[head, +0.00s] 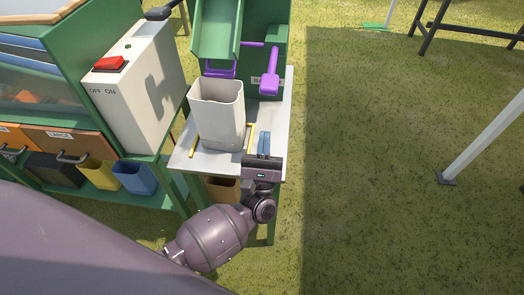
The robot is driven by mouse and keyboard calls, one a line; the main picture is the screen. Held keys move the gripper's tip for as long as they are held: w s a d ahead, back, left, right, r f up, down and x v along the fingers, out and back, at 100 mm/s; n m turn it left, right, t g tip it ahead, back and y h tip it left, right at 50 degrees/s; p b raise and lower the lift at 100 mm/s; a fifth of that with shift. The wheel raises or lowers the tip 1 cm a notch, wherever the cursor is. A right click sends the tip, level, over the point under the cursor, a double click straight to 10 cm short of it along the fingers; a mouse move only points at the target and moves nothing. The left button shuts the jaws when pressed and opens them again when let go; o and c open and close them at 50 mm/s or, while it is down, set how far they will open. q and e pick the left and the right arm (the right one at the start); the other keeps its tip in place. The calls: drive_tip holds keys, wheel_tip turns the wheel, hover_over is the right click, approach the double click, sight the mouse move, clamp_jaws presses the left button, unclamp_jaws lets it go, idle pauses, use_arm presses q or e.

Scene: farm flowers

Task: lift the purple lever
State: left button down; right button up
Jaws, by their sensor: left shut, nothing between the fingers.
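The purple lever (270,84) is at the right of a green machine (265,48), its thick block end hanging low in front of the machine's face. My left gripper (264,143) is shut and empty, with its blue-grey fingers pointing away from me over the right part of the small grey table. The fingertips are in front of and below the lever, apart from it. My right gripper is not in view.
A cream bin (217,112) stands on the grey table (182,158) between yellow guides, left of my gripper, below a green chute (217,30). A white switch box (137,90) with a red switch is at the left. Open grass (390,170) lies to the right.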

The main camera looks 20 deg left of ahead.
use_arm(q)
wheel_tip(320, 180, up, 7)
drive_tip(key=w+p, duration=0.2)
drive_tip(key=shift+w+a, duration=0.35)
drive_tip(key=shift+a, duration=0.05)
drive_tip(key=shift+r, duration=0.15)
